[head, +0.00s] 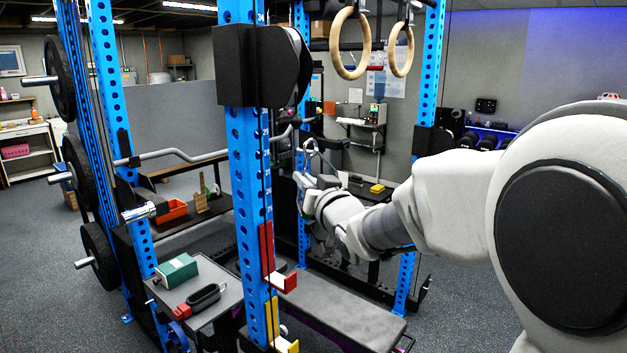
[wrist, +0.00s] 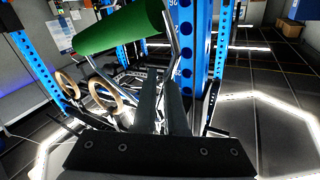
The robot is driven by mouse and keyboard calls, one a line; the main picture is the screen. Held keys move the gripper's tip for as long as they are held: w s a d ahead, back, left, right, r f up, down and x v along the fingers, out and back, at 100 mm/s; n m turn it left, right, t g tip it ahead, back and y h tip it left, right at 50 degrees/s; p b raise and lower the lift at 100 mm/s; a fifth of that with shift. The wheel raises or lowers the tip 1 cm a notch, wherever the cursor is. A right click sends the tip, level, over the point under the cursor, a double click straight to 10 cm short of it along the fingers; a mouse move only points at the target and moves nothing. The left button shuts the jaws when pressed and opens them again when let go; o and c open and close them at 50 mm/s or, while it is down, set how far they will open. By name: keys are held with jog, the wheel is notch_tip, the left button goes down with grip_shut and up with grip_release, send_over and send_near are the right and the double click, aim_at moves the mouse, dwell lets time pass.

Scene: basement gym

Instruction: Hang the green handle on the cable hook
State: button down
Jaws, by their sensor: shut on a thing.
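The green handle (wrist: 118,28) is a thick green cylinder with metal side arms, large at the top of the wrist view. My gripper (wrist: 163,90) has its two dark fingers close together just below the cylinder, shut on the handle; the exact grip point is hard to see. In the head view my gripper (head: 304,183) is inside the blue rack, with the handle's thin frame (head: 311,147) rising above it. I cannot make out the cable hook clearly in either view.
A blue upright (head: 250,190) stands left of my gripper, and another blue upright (head: 407,275) stands to the right. A curved bar (head: 180,155) reaches across the rack. Wooden rings (head: 350,72) hang above. A bench (head: 345,315) lies below. A side tray (head: 225,290) carries a green box (head: 176,271).

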jog(key=shift+w+a+f+b, duration=0.3)
jog(key=shift+a+f+b, duration=0.05)
jog(key=shift+b, duration=0.2)
jog(key=shift+w+a+f+b, duration=0.2)
jog(key=shift+a+b, duration=0.05)
jog(key=shift+b, duration=0.3)
jog(key=c, duration=0.9)
grip_release()
jog(key=shift+f, duration=0.1)
jog(key=shift+s, duration=0.2)
